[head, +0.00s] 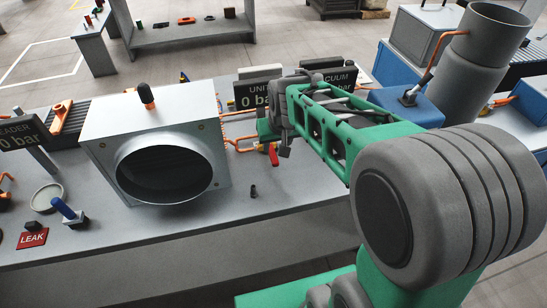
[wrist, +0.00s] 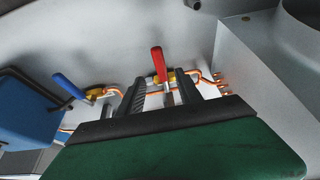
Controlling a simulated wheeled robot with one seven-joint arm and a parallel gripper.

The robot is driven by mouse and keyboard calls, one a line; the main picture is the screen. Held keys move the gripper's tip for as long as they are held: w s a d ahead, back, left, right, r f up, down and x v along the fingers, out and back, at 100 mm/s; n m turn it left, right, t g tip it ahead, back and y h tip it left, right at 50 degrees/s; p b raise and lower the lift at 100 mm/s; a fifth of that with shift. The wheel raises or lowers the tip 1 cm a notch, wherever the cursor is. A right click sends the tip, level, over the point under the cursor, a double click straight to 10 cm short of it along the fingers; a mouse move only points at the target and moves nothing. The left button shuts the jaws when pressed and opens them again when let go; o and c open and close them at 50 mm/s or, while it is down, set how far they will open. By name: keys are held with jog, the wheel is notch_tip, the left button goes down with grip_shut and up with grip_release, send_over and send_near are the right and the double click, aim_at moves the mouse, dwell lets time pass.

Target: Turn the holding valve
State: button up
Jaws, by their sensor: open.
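Two small brass valves on copper pipe show in the wrist view. One has a red lever (wrist: 158,64), the other a blue lever (wrist: 68,86) to its left. I cannot tell which is the holding valve. My gripper (wrist: 161,90) is open, and its dark fingers point toward the red-lever valve. The red lever appears between the two fingers, with its tip beyond them. I cannot tell whether a finger touches it. The red lever (head: 273,154) also shows in the head view, just below the end of my arm.
A big grey box with a round dark duct (head: 165,172) stands left of the valves. Gauge displays (head: 262,95) stand behind my arm. A blue box (wrist: 28,108) is at the left in the wrist view. The bench front (head: 300,190) is mostly clear.

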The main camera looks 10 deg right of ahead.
aim_at(273, 155)
jog(key=p+x, duration=0.1)
jog(key=x, duration=0.6)
jog(key=shift+c, duration=0.4)
grip_shut()
dwell(0.8)
